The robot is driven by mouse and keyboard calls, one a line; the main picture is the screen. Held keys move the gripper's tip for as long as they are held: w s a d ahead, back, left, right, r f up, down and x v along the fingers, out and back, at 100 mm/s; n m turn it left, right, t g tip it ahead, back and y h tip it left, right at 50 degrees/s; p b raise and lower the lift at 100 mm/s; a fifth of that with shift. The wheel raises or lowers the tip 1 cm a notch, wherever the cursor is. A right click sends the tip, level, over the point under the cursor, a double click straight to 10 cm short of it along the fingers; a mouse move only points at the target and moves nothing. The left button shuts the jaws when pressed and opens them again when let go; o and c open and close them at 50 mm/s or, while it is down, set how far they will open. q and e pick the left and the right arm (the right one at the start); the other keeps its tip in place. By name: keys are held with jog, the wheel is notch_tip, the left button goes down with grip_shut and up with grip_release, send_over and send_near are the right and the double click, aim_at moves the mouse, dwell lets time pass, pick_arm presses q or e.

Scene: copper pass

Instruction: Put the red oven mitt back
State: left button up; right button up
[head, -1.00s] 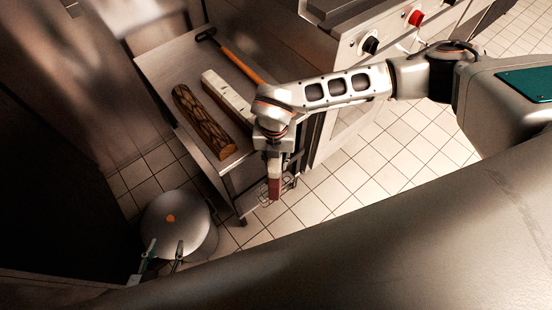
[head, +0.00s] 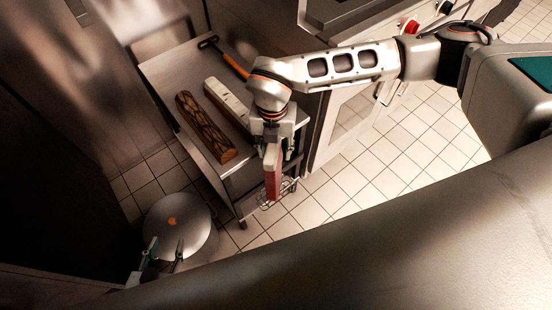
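The red oven mitt (head: 272,182) hangs upright with its pale cuff on top, at the front right corner of the steel cart (head: 158,72). My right gripper (head: 275,152) is just above it, pointing down. Its two fingers stand apart on either side of the cuff, and the fingers look open. What bears the mitt is hidden behind the gripper and cuff. My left gripper (head: 164,249) is open and empty at the lower left, in front of a large round lidded pot (head: 180,222).
On the cart lie a dark patterned log-like piece (head: 205,127), a white block (head: 228,101) and an orange-handled tool (head: 236,66). A wire basket (head: 289,186) shows low behind the mitt. An oven with a red knob (head: 409,27) stands right of the cart. Tiled floor is clear at right.

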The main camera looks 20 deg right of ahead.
notch_tip(320, 180, up, 3)
jog(key=shift+r, duration=0.15)
pick_arm(q)
jog(key=shift+s+d+r, duration=0.1)
jog(key=shift+s+d, duration=0.1)
jog(key=shift+s, duration=0.05)
pick_arm(e)
jog(key=shift+r, duration=0.15)
pick_arm(q)
jog(key=shift+s, duration=0.1)
